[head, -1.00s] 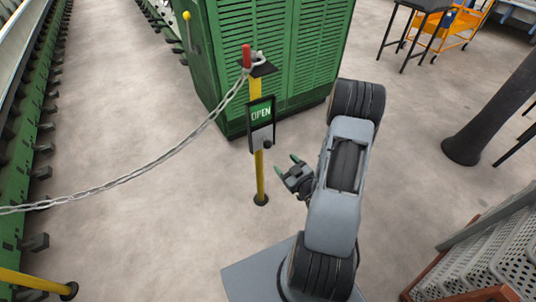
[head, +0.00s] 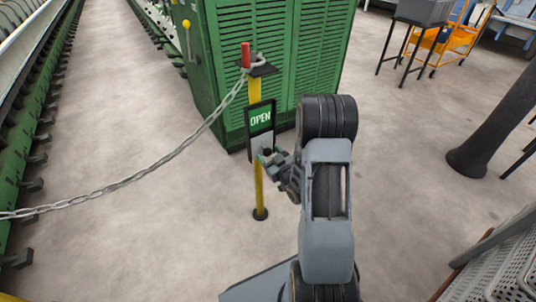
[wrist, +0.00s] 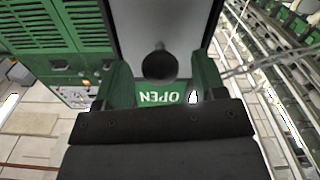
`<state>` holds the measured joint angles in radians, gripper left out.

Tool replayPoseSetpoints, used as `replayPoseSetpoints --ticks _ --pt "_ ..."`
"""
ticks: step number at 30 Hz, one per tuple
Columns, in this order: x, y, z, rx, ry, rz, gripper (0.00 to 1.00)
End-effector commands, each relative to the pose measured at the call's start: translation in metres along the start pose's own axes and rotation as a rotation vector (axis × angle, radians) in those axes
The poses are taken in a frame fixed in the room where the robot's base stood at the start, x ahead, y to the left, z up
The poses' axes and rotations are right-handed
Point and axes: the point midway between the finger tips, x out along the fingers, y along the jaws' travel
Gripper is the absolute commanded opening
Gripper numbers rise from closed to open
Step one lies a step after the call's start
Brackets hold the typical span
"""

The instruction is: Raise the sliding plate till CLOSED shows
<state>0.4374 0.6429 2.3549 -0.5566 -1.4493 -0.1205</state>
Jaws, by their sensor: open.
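The sign on the yellow post reads OPEN in white on green (head: 260,118), inside a dark frame. The grey sliding plate (head: 256,142) covers the lower part of the sign. In the wrist view the plate (wrist: 190,35) fills the upper middle, and its dark round knob (wrist: 160,65) lies between my fingers. My gripper (head: 267,154) is at the knob's height in the head view and partly hides it. In the wrist view my gripper (wrist: 160,85) is open, with one green finger on each side of the knob. I cannot tell whether either finger touches it.
The yellow post (head: 259,190) stands on a small dark base. A chain (head: 150,165) runs left from its top, near a red handle (head: 245,54). A green cabinet (head: 225,60) stands close behind. The floor to the right is clear up to a dark column (head: 485,135).

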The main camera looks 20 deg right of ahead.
Motion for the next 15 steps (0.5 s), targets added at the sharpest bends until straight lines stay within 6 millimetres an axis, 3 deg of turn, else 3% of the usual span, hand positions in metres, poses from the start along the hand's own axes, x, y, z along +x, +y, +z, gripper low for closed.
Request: replayPoseSetpoints --ticks 6,15 --pt "0.015 -0.001 0.001 -0.001 0.000 -0.001 0.64" --pt "0.018 0.000 0.000 0.000 -0.001 0.000 0.64"
